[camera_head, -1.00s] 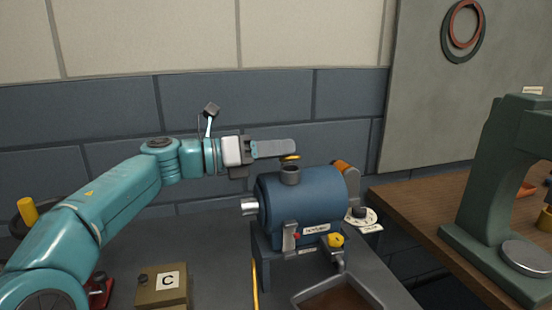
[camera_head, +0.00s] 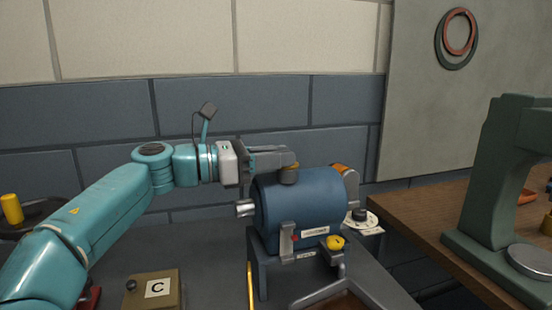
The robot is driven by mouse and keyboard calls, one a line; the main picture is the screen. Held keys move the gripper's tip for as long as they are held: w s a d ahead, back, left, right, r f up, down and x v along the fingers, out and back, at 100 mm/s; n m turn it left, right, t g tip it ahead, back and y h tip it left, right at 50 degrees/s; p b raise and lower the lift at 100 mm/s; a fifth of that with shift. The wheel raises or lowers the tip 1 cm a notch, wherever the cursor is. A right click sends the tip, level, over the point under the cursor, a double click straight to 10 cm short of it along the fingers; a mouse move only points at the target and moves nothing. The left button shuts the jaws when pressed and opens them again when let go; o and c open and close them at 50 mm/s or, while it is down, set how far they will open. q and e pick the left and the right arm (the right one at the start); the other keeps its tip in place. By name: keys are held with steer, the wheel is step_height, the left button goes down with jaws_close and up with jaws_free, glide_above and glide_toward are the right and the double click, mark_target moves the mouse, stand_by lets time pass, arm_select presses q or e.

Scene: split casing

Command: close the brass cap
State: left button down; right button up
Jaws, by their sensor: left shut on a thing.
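The brass cap (camera_head: 290,166) shows as a thin yellow edge at the top of the short neck (camera_head: 288,176) on the blue casing (camera_head: 300,205). My left gripper (camera_head: 287,158) reaches in from the left and is shut on the cap. Its fingers hide most of the cap. The cap is right at the neck's mouth; I cannot tell whether it is fully seated. My right gripper is not in view.
A yellow knob (camera_head: 336,243) and a tray (camera_head: 325,295) are at the casing's front. A green press (camera_head: 490,190) stands on the wooden bench (camera_head: 420,215) at right. The wall is behind.

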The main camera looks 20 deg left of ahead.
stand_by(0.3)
arm_select(q)
steer(key=c, duration=1)
jaws_free()
steer(key=shift+a, duration=0.1)
steer(key=v, duration=1.6)
steer(key=shift+s, duration=0.15)
